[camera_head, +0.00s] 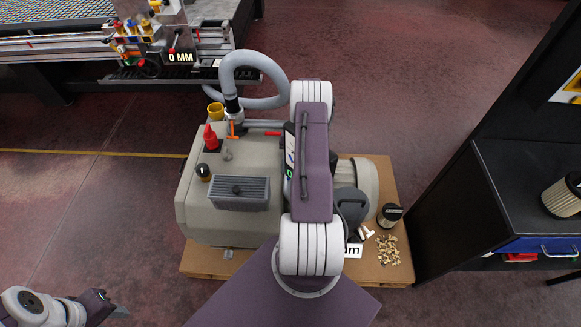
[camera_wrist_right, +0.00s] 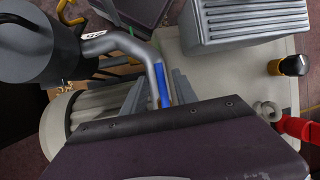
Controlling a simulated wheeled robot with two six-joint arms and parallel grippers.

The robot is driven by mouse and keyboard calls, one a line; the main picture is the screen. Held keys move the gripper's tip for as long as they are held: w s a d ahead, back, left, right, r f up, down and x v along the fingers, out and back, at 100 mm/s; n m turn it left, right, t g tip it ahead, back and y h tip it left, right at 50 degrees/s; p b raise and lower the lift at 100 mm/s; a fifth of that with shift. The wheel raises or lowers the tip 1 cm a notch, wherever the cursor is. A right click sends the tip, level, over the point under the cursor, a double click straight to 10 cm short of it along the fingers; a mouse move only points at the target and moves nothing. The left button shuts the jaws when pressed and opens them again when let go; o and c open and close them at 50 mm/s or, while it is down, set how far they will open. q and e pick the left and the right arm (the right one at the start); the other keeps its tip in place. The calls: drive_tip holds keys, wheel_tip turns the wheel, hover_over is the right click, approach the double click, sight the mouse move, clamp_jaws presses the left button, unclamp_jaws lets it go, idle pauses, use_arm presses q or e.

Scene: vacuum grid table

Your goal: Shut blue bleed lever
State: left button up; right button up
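The blue bleed lever (camera_wrist_right: 163,86) shows in the right wrist view as a narrow blue strip at the lower end of a bent grey pipe (camera_wrist_right: 130,43). My right gripper (camera_wrist_right: 158,92) has its two grey fingers apart, one on each side of the blue strip. I cannot tell whether a finger touches it. In the head view my right arm hides the lever and the right gripper. My left gripper (camera_head: 118,310) is at the bottom left of the head view, far from the pump (camera_head: 190,205); its finger opening is unclear.
The pump stands on a wooden pallet (camera_head: 205,262). Small brass-coloured parts (camera_head: 388,250) lie at the pallet's right. A dark bench (camera_head: 500,205) is further right; the floor at left is clear.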

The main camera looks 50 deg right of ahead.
drive_tip(key=v, duration=0.9)
